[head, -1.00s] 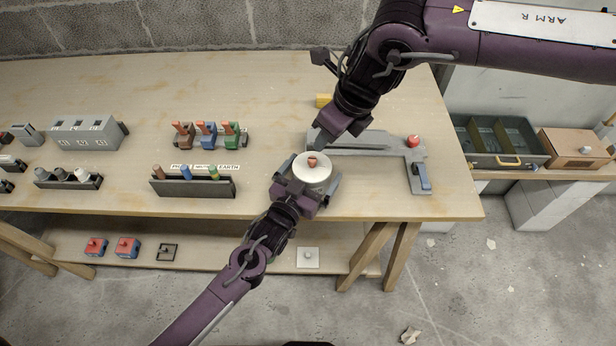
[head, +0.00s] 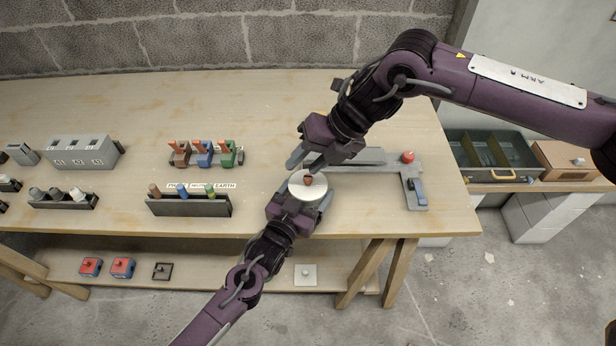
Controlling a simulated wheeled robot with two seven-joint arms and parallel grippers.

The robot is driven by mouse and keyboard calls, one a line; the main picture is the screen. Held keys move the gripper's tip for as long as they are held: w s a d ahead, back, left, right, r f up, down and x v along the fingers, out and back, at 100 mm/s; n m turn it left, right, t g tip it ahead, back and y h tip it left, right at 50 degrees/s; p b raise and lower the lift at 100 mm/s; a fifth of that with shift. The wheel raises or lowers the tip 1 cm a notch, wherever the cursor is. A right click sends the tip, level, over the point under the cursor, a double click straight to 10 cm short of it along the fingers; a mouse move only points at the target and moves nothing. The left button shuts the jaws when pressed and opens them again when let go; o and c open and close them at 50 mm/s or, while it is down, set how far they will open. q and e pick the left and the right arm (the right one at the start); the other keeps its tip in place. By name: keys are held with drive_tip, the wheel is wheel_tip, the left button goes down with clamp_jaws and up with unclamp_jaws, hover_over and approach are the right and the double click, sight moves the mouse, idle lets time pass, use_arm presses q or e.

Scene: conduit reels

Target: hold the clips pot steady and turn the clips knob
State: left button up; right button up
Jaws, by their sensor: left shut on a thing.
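The clips pot (head: 301,193) is a round, white-topped pot near the front edge of the bench. The clips knob (head: 308,180) is a small red-brown knob on top of it. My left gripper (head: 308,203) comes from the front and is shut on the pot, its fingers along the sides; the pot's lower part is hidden. My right gripper (head: 307,165) is just behind and above the knob, pointing down toward it. Its two fingers are spread, with nothing visible between them. I cannot tell whether a finger touches the knob.
A dark rack (head: 188,207) and red, blue and green clamps (head: 203,155) stand left. A green tray (head: 492,157) is at the right.

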drive_tip(key=m+y, duration=0.1)
drive_tip(key=m, duration=0.2)
drive_tip(key=m+t+y, duration=0.1)
drive_tip(key=m+y, duration=0.5)
drive_tip(key=m, duration=1.3)
approach(311, 177)
drive_tip(key=x, duration=1)
drive_tip(key=shift+a+f, duration=0.1)
drive_tip(key=shift+a, duration=0.2)
clamp_jaws()
